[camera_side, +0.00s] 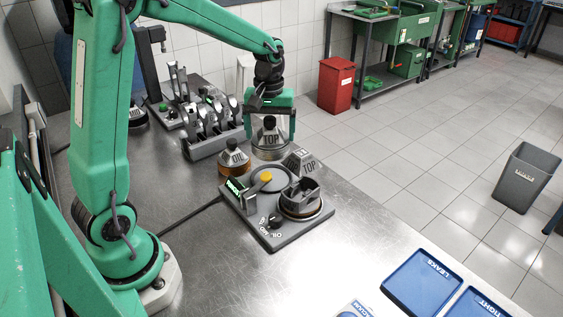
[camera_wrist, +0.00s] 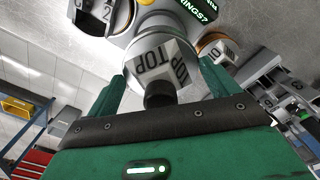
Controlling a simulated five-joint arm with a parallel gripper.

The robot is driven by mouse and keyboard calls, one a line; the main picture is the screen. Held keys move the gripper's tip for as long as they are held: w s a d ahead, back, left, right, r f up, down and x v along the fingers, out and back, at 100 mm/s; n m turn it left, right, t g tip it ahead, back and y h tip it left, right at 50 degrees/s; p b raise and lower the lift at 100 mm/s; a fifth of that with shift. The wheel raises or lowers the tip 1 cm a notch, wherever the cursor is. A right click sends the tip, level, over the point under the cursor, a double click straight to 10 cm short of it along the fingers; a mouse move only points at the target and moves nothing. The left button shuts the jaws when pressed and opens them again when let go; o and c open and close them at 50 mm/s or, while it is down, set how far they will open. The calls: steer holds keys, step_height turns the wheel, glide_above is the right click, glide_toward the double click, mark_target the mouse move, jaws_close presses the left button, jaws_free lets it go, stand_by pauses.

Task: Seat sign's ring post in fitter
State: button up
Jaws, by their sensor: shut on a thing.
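My gripper (camera_side: 271,135) points down and is shut on a grey faceted post (camera_side: 269,138) marked TOP, with a black knob and a pale ring at its base. In the wrist view the post (camera_wrist: 153,62) sits between the fingers (camera_wrist: 160,88). I cannot tell whether its base touches the table. A grey sloped piece marked TOP (camera_side: 301,163), seemingly the sign, stands just right of it.
A post marked OIL (camera_side: 234,158) with a copper-coloured base stands left of my gripper. A grey rack of metal parts (camera_side: 213,135) is behind it. Blue trays marked LEAKS (camera_side: 424,281) and TIGHT (camera_side: 478,304) lie at the front right.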

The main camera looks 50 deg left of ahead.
mark_target(271, 140)
steer(key=shift+f, duration=1.45)
steer(key=shift+f, duration=0.2)
steer(key=shift+f, duration=2.15)
steer(key=shift+f, duration=0.9)
stand_by(0.6)
stand_by(0.4)
steer(key=o, duration=1)
steer(key=shift+r, duration=0.15)
steer(key=shift+r, duration=2.95)
